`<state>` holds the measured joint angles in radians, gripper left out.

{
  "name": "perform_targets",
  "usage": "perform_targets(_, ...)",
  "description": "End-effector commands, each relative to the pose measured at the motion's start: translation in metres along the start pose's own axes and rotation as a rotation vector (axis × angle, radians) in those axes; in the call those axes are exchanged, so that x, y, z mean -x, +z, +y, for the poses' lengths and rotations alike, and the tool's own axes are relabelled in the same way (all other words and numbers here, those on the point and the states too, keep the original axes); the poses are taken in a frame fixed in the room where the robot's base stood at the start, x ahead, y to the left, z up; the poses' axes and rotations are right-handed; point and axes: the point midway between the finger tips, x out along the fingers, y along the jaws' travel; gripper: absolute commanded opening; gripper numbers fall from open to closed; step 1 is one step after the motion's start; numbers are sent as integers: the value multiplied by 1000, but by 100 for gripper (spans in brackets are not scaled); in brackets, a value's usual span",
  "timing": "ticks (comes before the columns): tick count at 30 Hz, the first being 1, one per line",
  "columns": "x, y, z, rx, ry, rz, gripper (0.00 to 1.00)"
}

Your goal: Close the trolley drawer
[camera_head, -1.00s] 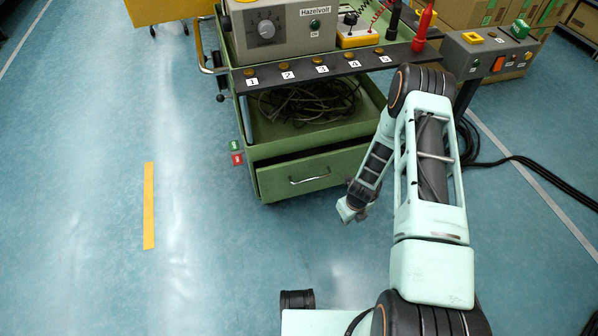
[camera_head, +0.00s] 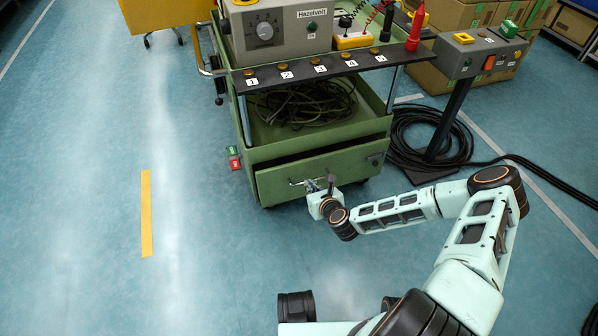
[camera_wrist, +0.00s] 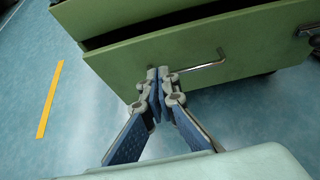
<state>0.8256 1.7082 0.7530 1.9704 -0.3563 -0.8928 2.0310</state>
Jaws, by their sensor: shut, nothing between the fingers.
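The green trolley (camera_head: 243,125) has a drawer (camera_head: 275,185) at its bottom, standing partly open with a dark gap above its front panel. The drawer front (camera_wrist: 120,65) fills the upper part of the wrist view. Its metal bar handle (camera_wrist: 205,66) also shows in the head view (camera_head: 297,183). My gripper (camera_wrist: 158,74) is shut and empty. Its fingertips are at the drawer front, by the left end of the handle in the wrist view. I cannot tell whether they touch the panel. In the head view, my gripper (camera_head: 326,186) partly hides the handle's right part.
A coiled cable (camera_head: 300,102) lies on the trolley's shelf above the drawer. A control post (camera_head: 450,115) with black cables (camera_head: 405,140) around its base stands right of the trolley. Cardboard boxes (camera_head: 465,20) are behind. The floor in front and left is clear.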

Motion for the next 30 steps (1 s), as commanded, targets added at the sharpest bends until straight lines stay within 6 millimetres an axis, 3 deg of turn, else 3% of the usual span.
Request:
perform_targets(9,-69,-4,1,4,1,0,0)
perform_targets(15,-99,9,1,3,1,0,0)
perform_targets(21,-112,17,1,1,2,2,0)
perform_targets(30,-113,19,0,-1,1,3,0)
